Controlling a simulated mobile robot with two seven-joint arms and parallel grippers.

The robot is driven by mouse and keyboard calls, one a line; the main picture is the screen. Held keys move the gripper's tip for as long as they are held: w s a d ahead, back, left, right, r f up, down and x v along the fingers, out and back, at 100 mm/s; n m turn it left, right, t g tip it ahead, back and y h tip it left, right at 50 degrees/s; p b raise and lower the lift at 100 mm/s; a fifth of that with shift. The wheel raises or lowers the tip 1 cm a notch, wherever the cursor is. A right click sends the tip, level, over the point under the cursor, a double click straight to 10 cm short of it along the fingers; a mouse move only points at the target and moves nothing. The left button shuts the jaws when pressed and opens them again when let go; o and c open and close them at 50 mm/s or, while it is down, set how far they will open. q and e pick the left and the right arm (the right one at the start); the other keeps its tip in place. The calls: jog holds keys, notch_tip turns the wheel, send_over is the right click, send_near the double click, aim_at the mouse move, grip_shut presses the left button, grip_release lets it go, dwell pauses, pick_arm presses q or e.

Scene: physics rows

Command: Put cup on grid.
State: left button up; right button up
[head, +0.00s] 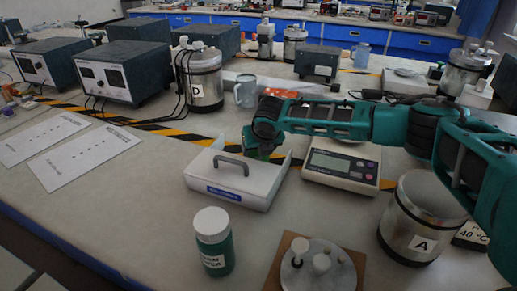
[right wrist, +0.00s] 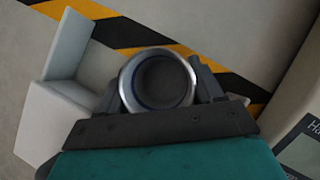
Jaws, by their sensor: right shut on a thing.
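My right gripper (head: 262,148) points down at the right rear of a white box with a grey handle, in the middle of the head view. In the right wrist view its fingers (right wrist: 160,92) are shut on a round cup (right wrist: 160,80) with a shiny metal rim and a dark inside, seen from above. The cup is hidden behind the gripper and box in the head view. Whether its bottom touches the table cannot be told. I cannot make out a grid in either view. My left gripper is not in view.
The white handled box (head: 230,196) stands close by the gripper. A scale (head: 342,166) is to its right, and a metal vessel marked A (head: 408,235) is further right. A green-filled jar (head: 214,245) stands in front. A glass mug (head: 246,92) is behind. Striped tape crosses the table.

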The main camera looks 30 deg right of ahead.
jog(key=o, duration=1)
jog(key=shift+f, duration=0.1)
jog(key=shift+o, duration=0.2)
